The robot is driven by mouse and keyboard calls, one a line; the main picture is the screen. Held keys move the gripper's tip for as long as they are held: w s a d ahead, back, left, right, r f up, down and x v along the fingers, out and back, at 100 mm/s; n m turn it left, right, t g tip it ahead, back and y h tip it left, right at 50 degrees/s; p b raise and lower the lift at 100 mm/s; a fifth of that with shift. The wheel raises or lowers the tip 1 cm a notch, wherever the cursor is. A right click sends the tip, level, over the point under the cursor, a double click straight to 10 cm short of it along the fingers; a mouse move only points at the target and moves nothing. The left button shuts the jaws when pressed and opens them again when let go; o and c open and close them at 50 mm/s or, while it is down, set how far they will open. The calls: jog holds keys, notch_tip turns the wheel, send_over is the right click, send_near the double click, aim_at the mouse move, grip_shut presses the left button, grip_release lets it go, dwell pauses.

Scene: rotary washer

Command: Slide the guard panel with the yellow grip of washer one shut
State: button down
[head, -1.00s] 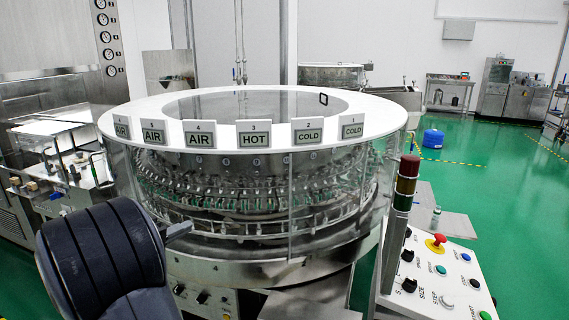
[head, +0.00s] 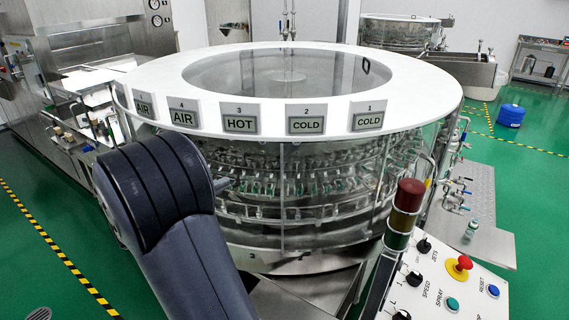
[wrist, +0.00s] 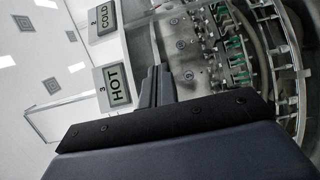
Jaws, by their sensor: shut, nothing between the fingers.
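Washer one (head: 210,75) is a large round machine with a white top ring and clear panels around glass-bottle carriers. A small yellow patch (head: 428,183), apparently the yellow grip, shows at its right side, just behind the signal tower. The guard panel there is clear and its edges are hard to make out; I cannot tell how far it stands open. My gripper (head: 221,185) is at the front left of the washer, mostly hidden behind my dark arm. In the wrist view my gripper (wrist: 158,82) is shut and empty, beside the HOT sign (wrist: 118,86), well away from the yellow patch.
A control panel (head: 440,285) with a red stop button and a red-amber-green signal tower (head: 404,210) stands at the front right, close to the washer. A blue container (head: 510,115) is on the green floor at the far right. Open floor lies at left.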

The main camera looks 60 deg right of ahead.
jog(key=p+x, duration=0.3)
jog(key=x, duration=0.6)
jog(key=shift+s+d+r, duration=0.15)
jog(key=shift+d, duration=0.25)
jog(key=s+d, duration=0.1)
jog(key=s+d+p, duration=0.1)
jog(key=shift+s, duration=0.35)
jog(key=shift+s+d, duration=0.15)
jog(key=shift+s, duration=0.15)
